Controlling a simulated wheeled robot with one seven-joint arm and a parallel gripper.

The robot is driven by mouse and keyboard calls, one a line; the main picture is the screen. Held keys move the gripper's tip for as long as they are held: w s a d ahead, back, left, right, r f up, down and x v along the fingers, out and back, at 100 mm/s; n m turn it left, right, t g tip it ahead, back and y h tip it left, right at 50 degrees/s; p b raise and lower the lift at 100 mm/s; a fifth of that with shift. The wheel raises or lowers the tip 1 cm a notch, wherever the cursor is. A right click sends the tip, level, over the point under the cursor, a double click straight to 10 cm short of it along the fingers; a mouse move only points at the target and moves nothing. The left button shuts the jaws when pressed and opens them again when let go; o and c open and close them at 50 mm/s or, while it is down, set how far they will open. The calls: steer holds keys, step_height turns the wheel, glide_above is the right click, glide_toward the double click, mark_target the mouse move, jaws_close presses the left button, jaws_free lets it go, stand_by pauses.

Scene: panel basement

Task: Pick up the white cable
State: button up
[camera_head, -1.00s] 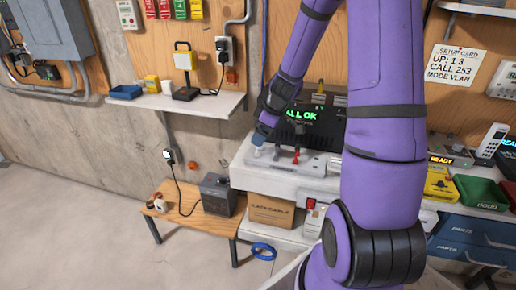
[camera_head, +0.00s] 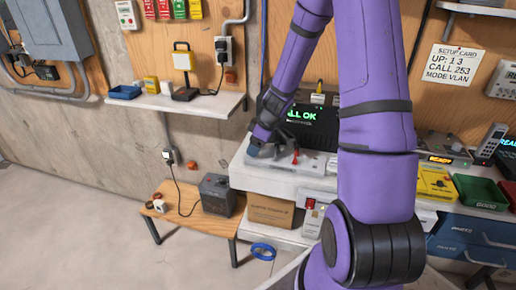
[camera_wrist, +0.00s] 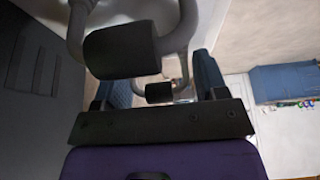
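I cannot pick out a white cable for certain in either view. My gripper (camera_head: 254,151) points down at the left end of the pale bench top (camera_head: 240,172), beside a small red upright part (camera_head: 296,157). In the wrist view my gripper (camera_wrist: 166,78) has its two blue fingers apart. A pale looped tube (camera_wrist: 188,22) with a black sleeve (camera_wrist: 122,50) crosses in front of them. A second, smaller black sleeve (camera_wrist: 159,92) on a pale tube shows between the fingers. I cannot tell whether either touches a finger.
A black unit with green lettering (camera_head: 318,122) stands behind my gripper. A low wooden table (camera_head: 187,222) with a dark box (camera_head: 217,194) is at lower left. A cardboard box (camera_head: 271,211) sits under the bench. A blue coil (camera_head: 263,251) is below. My arm hides much of the bench.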

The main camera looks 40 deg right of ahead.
steer(key=c, duration=0.4)
steer(key=shift+c, duration=0.2)
steer(key=shift+r, duration=0.1)
